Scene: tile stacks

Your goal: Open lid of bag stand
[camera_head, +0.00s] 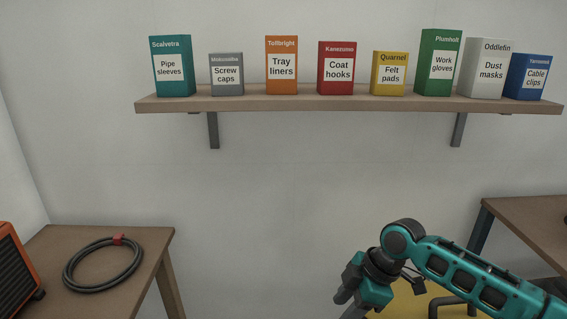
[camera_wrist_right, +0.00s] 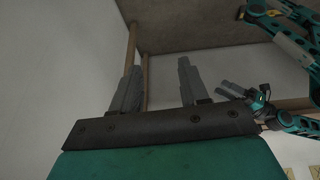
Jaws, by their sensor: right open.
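I cannot make out a bag stand or its lid in either view. My right gripper (camera_head: 345,299) hangs at the bottom of the head view, its fingertips partly cut off by the lower edge. In the right wrist view its two grey fingers (camera_wrist_right: 158,85) stand well apart, with nothing between them. Another teal arm of mine shows at the right of the wrist view, with a small grey gripper (camera_wrist_right: 234,89). Its jaws are too small to judge. The left gripper is not in the head view.
A wall shelf (camera_head: 330,103) carries several labelled boxes. A table (camera_head: 140,240) at left holds a coiled grey hose (camera_head: 72,278); an orange case (camera_head: 14,262) is at its edge. Another table (camera_head: 530,215) is at right. A yellow surface (camera_head: 408,304) lies behind my right arm. The wall's middle is clear.

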